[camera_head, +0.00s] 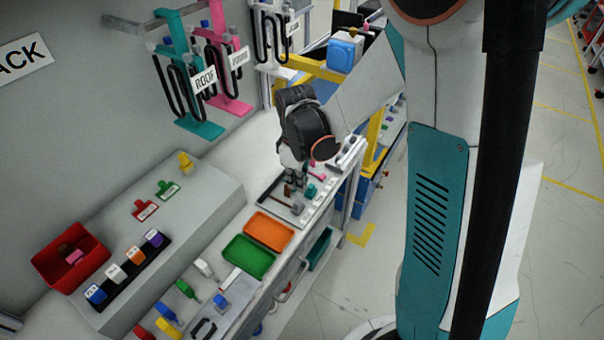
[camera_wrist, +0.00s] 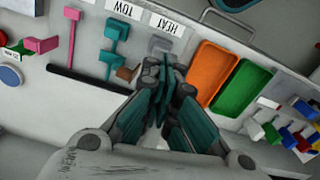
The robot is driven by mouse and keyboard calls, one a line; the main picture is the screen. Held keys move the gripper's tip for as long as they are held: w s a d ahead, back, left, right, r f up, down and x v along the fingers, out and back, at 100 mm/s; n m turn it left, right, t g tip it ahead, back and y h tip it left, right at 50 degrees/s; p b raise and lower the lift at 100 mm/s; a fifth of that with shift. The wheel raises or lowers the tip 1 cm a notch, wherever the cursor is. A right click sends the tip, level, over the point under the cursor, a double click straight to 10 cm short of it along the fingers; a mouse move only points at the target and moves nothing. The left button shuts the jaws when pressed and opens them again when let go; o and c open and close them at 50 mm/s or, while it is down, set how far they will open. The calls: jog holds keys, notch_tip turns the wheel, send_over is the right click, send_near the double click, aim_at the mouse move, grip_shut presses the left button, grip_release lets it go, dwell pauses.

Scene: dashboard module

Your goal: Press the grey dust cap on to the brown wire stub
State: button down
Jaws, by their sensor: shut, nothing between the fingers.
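My gripper (camera_wrist: 166,72) is shut and empty, its fingertips low over the tray at the bench's right end. In the wrist view a small brown piece (camera_wrist: 125,73), likely the brown wire stub, shows just left of the fingers and is partly hidden by them. A grey piece (camera_wrist: 160,45), likely the grey dust cap, lies just beyond the fingertips beside the HEAT label. I cannot tell whether the fingers touch either piece.
Teal pieces (camera_wrist: 113,45), pink pieces (camera_wrist: 40,45) and a black bar (camera_wrist: 88,83) lie left of my gripper in the wrist view. An orange tray (camera_wrist: 207,72) and a green tray (camera_wrist: 240,87) sit to the right. A red bin (camera_head: 45,268) stands farther left on the raised ledge.

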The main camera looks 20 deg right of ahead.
aim_at(298, 202)
jog(key=shift+f+b, duration=1.75)
jog(key=shift+f, duration=1.05)
jog(key=shift+f+b, duration=0.35)
jog(key=shift+b, duration=0.05)
jog(key=shift+r+p, duration=1.05)
jog(key=shift+r, duration=0.5)
notch_tip(298, 202, up, 12)
jog(key=s+r+m+t, duration=0.3)
jog(key=s+m, duration=0.1)
jog(key=s, duration=0.3)
jog(key=s+r+m+t, duration=0.4)
jog(key=s, duration=0.4)
jog(key=shift+r+m, duration=0.15)
jog(key=shift+m, duration=0.25)
jog(key=shift+a, duration=0.1)
